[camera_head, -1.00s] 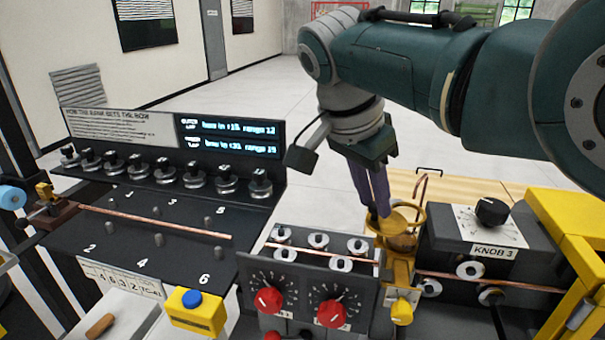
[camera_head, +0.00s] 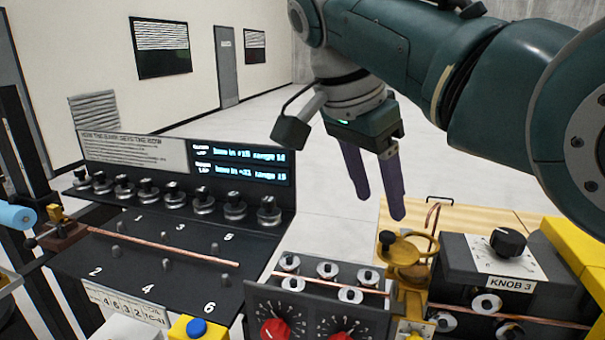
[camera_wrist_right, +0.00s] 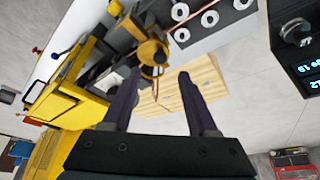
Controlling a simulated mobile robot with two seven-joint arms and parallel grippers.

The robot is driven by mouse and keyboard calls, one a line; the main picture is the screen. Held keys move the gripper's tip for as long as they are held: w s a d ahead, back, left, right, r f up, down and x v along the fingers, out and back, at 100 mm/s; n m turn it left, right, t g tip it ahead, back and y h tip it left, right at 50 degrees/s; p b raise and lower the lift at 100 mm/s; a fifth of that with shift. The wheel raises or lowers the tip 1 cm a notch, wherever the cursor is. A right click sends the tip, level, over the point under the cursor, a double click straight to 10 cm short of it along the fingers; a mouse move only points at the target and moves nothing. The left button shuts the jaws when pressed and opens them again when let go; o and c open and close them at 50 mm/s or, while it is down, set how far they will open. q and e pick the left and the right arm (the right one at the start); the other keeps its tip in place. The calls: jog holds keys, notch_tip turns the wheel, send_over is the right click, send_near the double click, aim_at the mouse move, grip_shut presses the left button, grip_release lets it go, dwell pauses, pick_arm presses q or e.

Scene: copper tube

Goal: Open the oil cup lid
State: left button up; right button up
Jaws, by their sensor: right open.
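The oil cup (camera_head: 412,272) is a brass-yellow round cup on a yellow stand, right of centre in the head view. A flat yellow round piece with a black knob (camera_head: 387,238) shows at its top left; I cannot tell whether this lid lies over the mouth or is swung aside. The cup also shows in the right wrist view (camera_wrist_right: 153,54), beyond the fingertips. My right gripper (camera_head: 380,207) is open and empty, its two purple fingers apart above the cup and clear of it. In the wrist view it (camera_wrist_right: 158,74) also holds nothing. My left gripper is not in view.
A copper tube (camera_head: 170,248) lies over the black pegged panel at left. A box with red knobs (camera_head: 320,315) stands left of the cup, and the KNOB 3 box (camera_head: 492,262) close on its right. A wooden board (camera_head: 465,218) lies behind. Above the cup is free room.

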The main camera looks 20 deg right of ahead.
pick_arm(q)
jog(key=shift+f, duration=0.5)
pick_arm(e)
jog(key=v, duration=0.3)
jog(key=shift+a+r, duration=0.1)
jog(key=shift+r, duration=0.2)
jog(key=n+y, duration=0.1)
jog(key=n, duration=0.3)
send_near(380, 252)
jog(key=s+f, duration=0.4)
jog(key=f, duration=0.1)
jog(key=s+f+n+y, duration=0.1)
jog(key=s+f+n, duration=0.2)
jog(key=s+f, duration=0.3)
jog(key=s+f+n+t+y, duration=0.1)
jog(key=s+f+n+t, duration=0.1)
jog(key=s+n, duration=0.5)
jog(key=s+r+n+y, duration=0.1)
jog(key=s+n, duration=0.1)
jog(key=s, duration=0.7)
pick_arm(q)
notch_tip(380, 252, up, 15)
jog(key=p, duration=1.4)
jog(key=shift+p, duration=0.4)
pick_arm(e)
notch_tip(380, 252, up, 16)
jog(key=shift+s+a+n, duration=0.3)
jog(key=shift+s+n, duration=0.1)
jog(key=shift+s, duration=0.05)
